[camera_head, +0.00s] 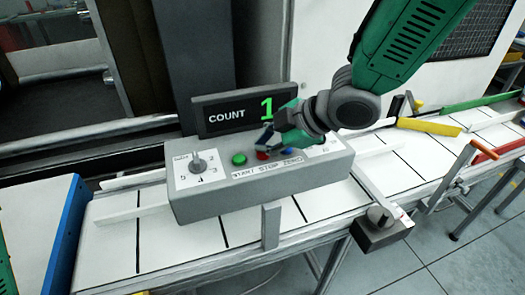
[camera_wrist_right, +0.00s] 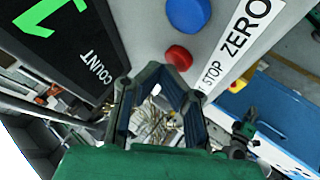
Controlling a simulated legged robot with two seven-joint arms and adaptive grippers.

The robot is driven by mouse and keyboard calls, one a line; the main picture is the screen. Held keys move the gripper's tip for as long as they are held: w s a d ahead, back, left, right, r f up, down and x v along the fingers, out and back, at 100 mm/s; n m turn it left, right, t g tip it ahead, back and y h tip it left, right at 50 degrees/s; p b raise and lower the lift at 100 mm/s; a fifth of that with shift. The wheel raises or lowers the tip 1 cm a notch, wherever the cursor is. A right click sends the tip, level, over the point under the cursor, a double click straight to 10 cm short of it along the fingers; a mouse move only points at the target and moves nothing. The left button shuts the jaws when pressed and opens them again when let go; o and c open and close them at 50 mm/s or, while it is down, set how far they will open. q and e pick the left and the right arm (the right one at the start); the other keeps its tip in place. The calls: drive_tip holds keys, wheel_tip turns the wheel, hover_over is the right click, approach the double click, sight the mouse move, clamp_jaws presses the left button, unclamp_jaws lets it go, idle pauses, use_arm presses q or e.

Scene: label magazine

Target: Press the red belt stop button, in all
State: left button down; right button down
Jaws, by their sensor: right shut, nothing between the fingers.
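The red stop button (camera_head: 262,155) is on the sloped top of a grey control box (camera_head: 215,205), between a green start button (camera_head: 239,159) and a mostly hidden zero button. My right gripper (camera_head: 268,141) is shut and empty, with its tips just above and beside the red button, partly covering it. In the right wrist view the red button (camera_wrist_right: 179,57) shows just past the fingertips (camera_wrist_right: 164,72), with the blue button (camera_wrist_right: 188,14) beyond it. I cannot tell whether the tips touch the red button. My left gripper is not in view.
A display (camera_head: 235,112) behind the buttons reads COUNT 1. A dial (camera_head: 198,162) sits at the box's left end. A white conveyor belt (camera_head: 335,205) runs around the box. A yellow bar (camera_head: 428,127) and a small dark box with a knob (camera_head: 380,225) are to the right.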

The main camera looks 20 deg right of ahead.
drive_tip(key=shift+f+b, duration=0.3)
drive_tip(key=shift+f, duration=0.15)
idle(0.6)
drive_tip(key=shift+r+p, duration=1)
wheel_tip(320, 180, up, 5)
drive_tip(key=p, duration=0.5)
idle(0.4)
